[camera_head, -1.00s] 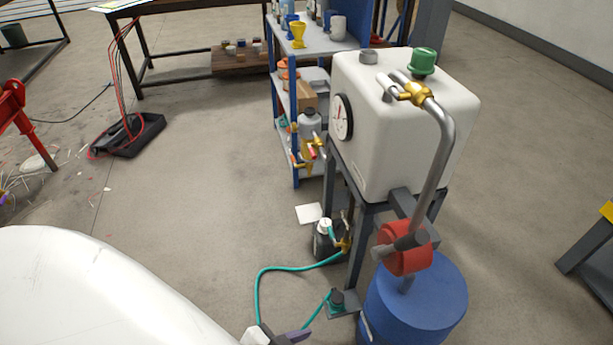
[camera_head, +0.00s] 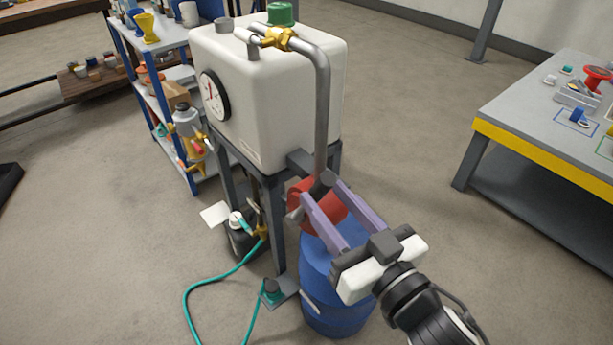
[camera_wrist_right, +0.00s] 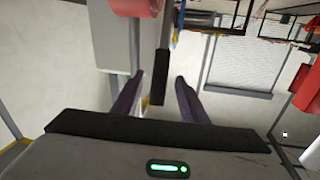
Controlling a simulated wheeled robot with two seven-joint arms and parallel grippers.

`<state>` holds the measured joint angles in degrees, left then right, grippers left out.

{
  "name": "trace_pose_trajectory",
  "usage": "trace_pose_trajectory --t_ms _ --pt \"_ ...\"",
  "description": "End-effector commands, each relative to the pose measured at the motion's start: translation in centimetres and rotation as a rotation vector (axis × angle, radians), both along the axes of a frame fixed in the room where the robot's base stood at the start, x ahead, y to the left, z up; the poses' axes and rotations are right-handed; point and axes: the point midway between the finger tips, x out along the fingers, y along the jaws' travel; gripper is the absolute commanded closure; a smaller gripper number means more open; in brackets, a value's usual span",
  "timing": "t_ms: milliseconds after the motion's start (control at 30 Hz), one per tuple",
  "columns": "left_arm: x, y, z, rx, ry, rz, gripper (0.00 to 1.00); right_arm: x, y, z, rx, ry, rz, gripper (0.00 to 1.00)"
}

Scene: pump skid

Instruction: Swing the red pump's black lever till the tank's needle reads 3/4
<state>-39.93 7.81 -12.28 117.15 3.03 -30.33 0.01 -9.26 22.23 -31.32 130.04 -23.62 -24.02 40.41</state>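The red pump (camera_head: 318,205) sits on top of the blue drum (camera_head: 335,270), partly covered by my right gripper. Its black lever (camera_head: 322,186) lies near the fingertips. My right gripper (camera_head: 321,190) is open, with its purple fingers reaching to the pump from the lower right. In the right wrist view, the dark lever (camera_wrist_right: 161,76) stands between the spread fingers (camera_wrist_right: 156,85), with a gap on both sides. The white tank (camera_head: 270,90) carries a round gauge (camera_head: 214,97); its needle points roughly upward, but the mark is too small to read. My left gripper is out of view.
A grey pipe (camera_head: 322,110) runs from the tank top down to the pump. A teal hose (camera_head: 212,283) lies on the floor at left. A shelf rack (camera_head: 160,95) stands behind the tank. A yellow-edged workbench (camera_head: 535,145) stands at right, with clear floor between.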

Motion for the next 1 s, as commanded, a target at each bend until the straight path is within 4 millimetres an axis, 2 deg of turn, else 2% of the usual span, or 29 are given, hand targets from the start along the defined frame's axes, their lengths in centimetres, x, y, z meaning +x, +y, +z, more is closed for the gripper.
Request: trace_pose_trajectory --t_ms 200,400,800,1000 --pt "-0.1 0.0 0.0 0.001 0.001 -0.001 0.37 3.7 1.8 0.0 0.000 -0.001 0.000 0.61" --pt "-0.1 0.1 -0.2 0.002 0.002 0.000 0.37 5.9 2.8 0.0 0.000 0.001 0.000 0.61" --pt "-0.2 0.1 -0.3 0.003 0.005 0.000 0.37 6.5 3.2 -0.1 -0.001 0.004 -0.001 0.61" --pt "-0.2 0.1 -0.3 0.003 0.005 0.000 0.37 6.5 3.2 -0.1 -0.001 0.004 -0.001 0.94"
